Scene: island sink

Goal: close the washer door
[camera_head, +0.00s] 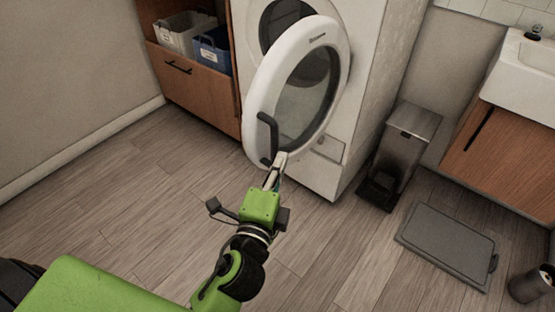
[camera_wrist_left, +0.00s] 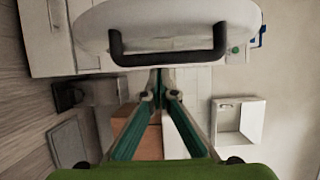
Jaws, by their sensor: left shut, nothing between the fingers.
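The white washer (camera_head: 372,60) stands at the top middle of the head view. Its round door (camera_head: 331,42) is swung wide open toward me, with a dark handle (camera_head: 267,135) on its near edge. In the left wrist view the door (camera_wrist_left: 185,16) fills the top, and its handle (camera_wrist_left: 168,58) spans the middle. My left gripper (camera_head: 277,168) is shut and empty, at the lower end of the handle in the head view. The fingertips (camera_wrist_left: 158,92) are just below the handle in the wrist view; I cannot tell whether they touch it. My right gripper is not in view.
A metal trash bin (camera_head: 407,145) stands right of the washer, and a grey scale-like mat (camera_head: 448,245) lies on the floor. A wooden cabinet (camera_head: 180,75) with a white bin (camera_head: 184,33) and a blue bin (camera_head: 213,50) is at left. The floor at left is clear.

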